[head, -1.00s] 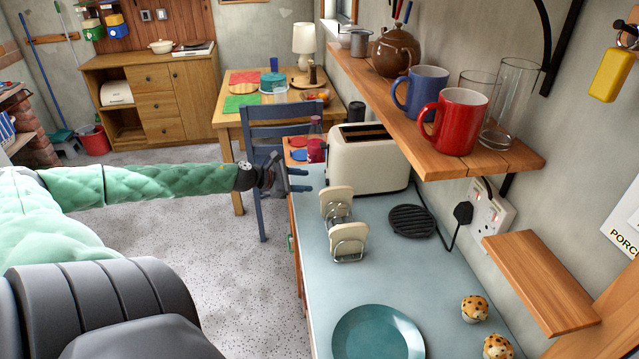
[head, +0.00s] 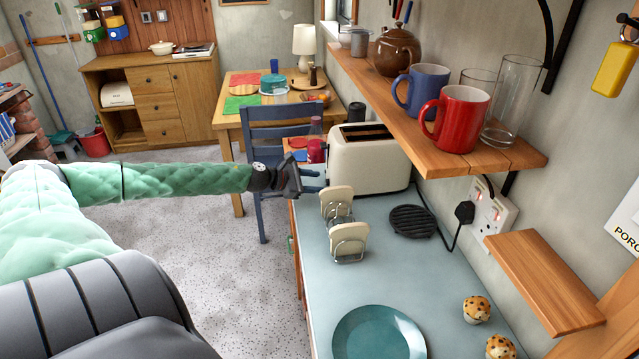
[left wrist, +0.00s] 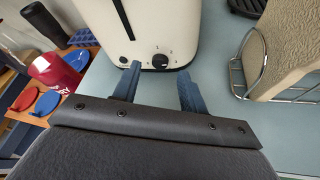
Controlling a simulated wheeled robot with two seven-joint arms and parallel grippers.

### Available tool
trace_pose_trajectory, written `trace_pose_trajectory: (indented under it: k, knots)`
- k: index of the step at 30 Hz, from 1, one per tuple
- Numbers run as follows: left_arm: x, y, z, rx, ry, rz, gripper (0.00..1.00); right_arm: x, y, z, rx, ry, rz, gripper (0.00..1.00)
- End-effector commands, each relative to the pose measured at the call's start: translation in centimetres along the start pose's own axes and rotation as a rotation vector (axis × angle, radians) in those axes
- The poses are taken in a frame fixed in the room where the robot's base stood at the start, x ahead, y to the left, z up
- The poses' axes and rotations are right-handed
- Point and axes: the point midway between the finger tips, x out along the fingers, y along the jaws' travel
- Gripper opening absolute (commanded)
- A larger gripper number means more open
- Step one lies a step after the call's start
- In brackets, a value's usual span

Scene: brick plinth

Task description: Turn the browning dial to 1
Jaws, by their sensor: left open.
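The cream toaster (head: 368,160) stands at the far end of the blue-grey counter. In the left wrist view the toaster (left wrist: 180,22) shows its near face, with a dark slot, a small dark button and the black browning dial (left wrist: 160,61) low down. Small marks sit around the dial, too small to read surely. My left gripper (head: 312,181) is open and empty, just in front of that face. In the left wrist view its blue fingers (left wrist: 158,82) spread on either side of the dial, apart from it. In the head view the dial is hidden. My right gripper is not in view.
A wire toast rack with bread (head: 348,242) stands right of my left gripper. A wooden shelf (head: 480,160) with mugs overhangs the right side.

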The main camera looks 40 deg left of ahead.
Motion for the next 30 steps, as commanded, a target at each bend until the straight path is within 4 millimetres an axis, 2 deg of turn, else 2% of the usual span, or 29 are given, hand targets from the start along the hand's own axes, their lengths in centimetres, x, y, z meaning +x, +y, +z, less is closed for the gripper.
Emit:
trace_pose_trajectory:
  k: [18,30]
  knots:
    - [1.9,0.1,0.1,0.001,-0.001,0.001,0.42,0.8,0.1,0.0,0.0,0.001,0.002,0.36]
    - [2.3,0.0,0.0,0.001,0.0,0.0,0.42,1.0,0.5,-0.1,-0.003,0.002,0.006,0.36]
